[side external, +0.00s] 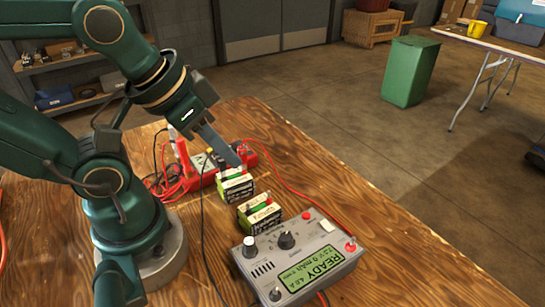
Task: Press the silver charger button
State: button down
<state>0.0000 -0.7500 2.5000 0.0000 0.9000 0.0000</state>
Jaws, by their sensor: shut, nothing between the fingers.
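The silver-grey charger (298,262) sits near the front of the wooden table, its green display lit with "READY". On its top face are a round red button (306,215), a black knob (287,240), a light knob (249,247) and a small pale part (327,225) near the right edge. A silver metal piece (275,294) sits at its front left corner. My gripper (236,161) points down and to the right, shut and empty. Its tip is above and behind the charger, close over the rear battery pack, and apart from the charger.
Two labelled battery packs, one rear (235,186) and one front (260,216), stand between my gripper and the charger. A red meter (205,172) with red leads lies behind them. A black cable runs left of the charger. The table's right side is clear.

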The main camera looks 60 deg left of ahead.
jog(key=m+t, duration=0.3)
jog(key=m, duration=2.1)
send_over(306, 215)
jog(key=a, duration=0.2)
jog(key=shift+s+f, duration=0.45)
jog(key=shift+f, duration=0.1)
jog(key=shift+f, duration=0.15)
jog(key=shift+d+f, duration=0.25)
jog(key=shift+f, duration=1.15)
jog(key=shift+d+f, duration=0.3)
jog(key=shift+f, duration=1.05)
jog(key=shift+d+f, duration=0.25)
jog(key=shift+f, duration=1.15)
jog(key=shift+f, duration=0.1)
